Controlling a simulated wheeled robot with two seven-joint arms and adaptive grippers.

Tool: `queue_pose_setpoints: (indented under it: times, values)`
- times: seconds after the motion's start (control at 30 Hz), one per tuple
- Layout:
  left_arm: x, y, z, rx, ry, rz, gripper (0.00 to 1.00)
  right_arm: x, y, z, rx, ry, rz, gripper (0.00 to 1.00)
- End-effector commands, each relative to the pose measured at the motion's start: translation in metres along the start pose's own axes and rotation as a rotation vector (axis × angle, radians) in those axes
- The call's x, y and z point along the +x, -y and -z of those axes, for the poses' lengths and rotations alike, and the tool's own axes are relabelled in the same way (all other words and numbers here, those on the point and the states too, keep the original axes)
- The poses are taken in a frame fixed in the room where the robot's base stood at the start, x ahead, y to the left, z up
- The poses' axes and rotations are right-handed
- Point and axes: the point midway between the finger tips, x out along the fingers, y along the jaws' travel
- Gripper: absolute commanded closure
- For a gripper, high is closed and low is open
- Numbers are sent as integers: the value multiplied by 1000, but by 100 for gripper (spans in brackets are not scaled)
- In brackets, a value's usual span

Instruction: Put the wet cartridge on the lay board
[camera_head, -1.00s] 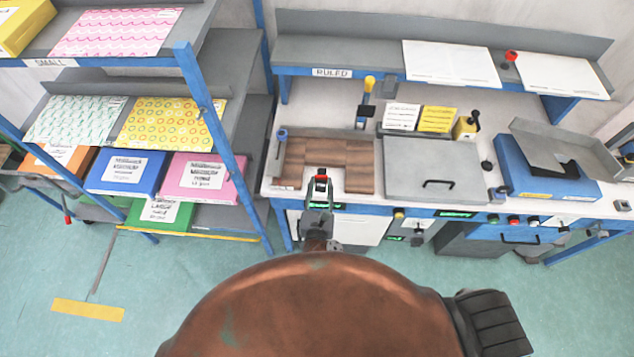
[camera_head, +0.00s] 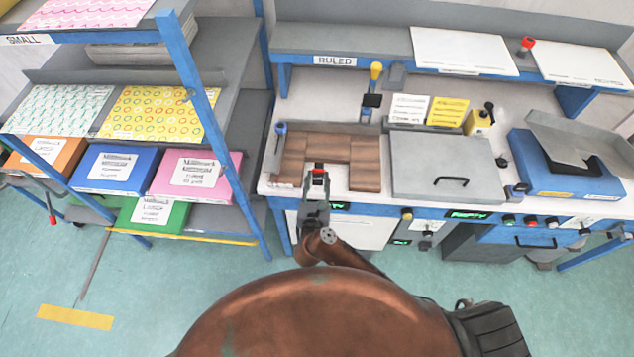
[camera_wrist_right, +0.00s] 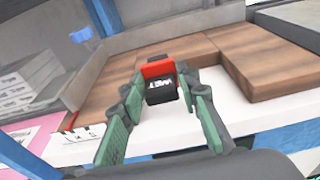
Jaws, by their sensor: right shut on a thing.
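The wet cartridge (camera_wrist_right: 160,85) is a small block with a red top and a black body lettered "WET". My right gripper (camera_wrist_right: 160,98) is shut on it, with a green-padded finger on each side. In the head view the red top of the cartridge (camera_head: 318,171) shows at the tip of my right gripper (camera_head: 317,182), at the bench's front edge. The wooden lay board (camera_head: 326,148) has a raised block-like pattern and lies just beyond the gripper. I cannot tell whether the cartridge touches it. My left gripper is not in view.
A grey lidded box (camera_head: 445,165) stands right of the board, and a blue unit (camera_head: 565,165) stands further right. A shelf rack (camera_head: 210,130) with coloured boxes is on the left. A yellow-topped lever (camera_head: 375,75) rises behind the board.

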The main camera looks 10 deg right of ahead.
Motion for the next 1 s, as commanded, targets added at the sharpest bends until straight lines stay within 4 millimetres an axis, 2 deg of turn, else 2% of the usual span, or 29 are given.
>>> queue_pose_setpoints:
  times: [0.03, 0.27, 0.8, 0.83, 1.0]
  values:
    - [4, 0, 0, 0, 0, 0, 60, 1, 0, 4, 0, 1, -1, 99]
    - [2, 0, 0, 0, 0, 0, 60, 0, 0, 1, 1, 2, 0, 99]
    - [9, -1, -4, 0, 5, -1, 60, 2, 0, 14, 0, 1, 0, 99]
    - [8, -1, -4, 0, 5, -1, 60, 2, 0, 14, 0, 1, 0, 69]
    - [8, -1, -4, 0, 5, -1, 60, 2, 0, 14, 0, 1, 0, 57]
